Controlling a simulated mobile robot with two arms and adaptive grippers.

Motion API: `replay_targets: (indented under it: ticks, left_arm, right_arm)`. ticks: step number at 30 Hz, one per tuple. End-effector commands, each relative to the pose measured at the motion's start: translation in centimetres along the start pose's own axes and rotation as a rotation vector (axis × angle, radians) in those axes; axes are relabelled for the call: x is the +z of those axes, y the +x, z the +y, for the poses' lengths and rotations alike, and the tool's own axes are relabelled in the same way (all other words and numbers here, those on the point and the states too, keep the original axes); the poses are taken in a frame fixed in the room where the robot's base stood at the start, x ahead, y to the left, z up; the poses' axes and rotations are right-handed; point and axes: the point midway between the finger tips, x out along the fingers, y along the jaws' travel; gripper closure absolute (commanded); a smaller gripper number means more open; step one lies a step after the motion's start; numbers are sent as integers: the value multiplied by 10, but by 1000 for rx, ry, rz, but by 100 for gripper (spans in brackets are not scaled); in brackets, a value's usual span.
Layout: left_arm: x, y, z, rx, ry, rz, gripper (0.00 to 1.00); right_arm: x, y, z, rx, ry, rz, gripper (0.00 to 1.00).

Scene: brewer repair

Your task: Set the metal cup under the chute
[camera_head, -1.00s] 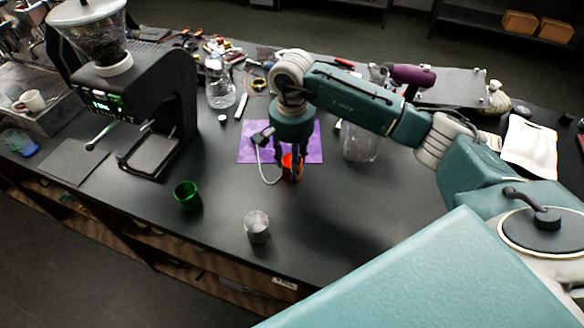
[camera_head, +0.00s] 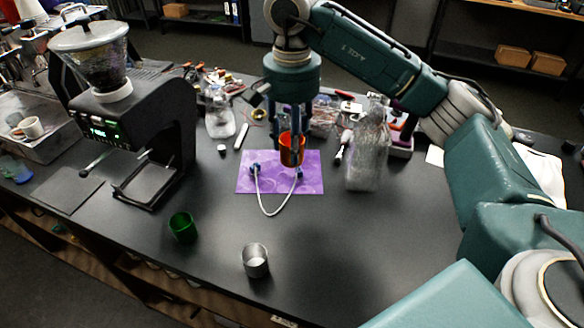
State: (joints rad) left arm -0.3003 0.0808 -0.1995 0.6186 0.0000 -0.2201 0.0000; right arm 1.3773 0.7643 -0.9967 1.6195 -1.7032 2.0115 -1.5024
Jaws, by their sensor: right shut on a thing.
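The metal cup (camera_head: 255,262) stands upright and open on the black table near its front edge, with nothing touching it. The black grinder (camera_head: 158,112), with a clear hopper on top, stands at the left; its chute is hard to make out above the small tray (camera_head: 150,182). My right gripper (camera_head: 291,143) points down and is shut on an orange cup (camera_head: 292,152), held above the purple mat (camera_head: 245,178). The right gripper is behind and to the right of the metal cup, well apart from it. My left gripper is out of view.
A green cup (camera_head: 183,228) stands left of the metal cup, in front of the tray. A clear container (camera_head: 367,160) stands right of the mat. The table's front right is clear.

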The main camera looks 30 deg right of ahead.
Motion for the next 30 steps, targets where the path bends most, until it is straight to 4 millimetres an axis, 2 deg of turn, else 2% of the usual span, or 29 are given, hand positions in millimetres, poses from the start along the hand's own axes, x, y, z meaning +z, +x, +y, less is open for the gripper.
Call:
replay_targets:
  ticks: [1,6,11,14,17,20,24,30]
  left_arm:
    - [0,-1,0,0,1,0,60]
    - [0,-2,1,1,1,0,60]
    - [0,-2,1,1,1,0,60]
    - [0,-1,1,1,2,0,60]
    - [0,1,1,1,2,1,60]
    - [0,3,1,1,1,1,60]
    - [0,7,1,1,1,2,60]
    - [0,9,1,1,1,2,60]
  right_arm:
    - [-1,-11,0,-2,2,4,92]
    - [-1,-31,0,-1,1,2,92]
    - [0,-37,0,1,1,-1,92]
    - [4,-32,1,3,-24,2,92]
    - [17,-15,6,9,-113,11,92]
    - [42,11,14,14,-266,20,92]
    - [84,47,33,16,-512,22,92]
    - [133,80,60,6,-772,6,92]
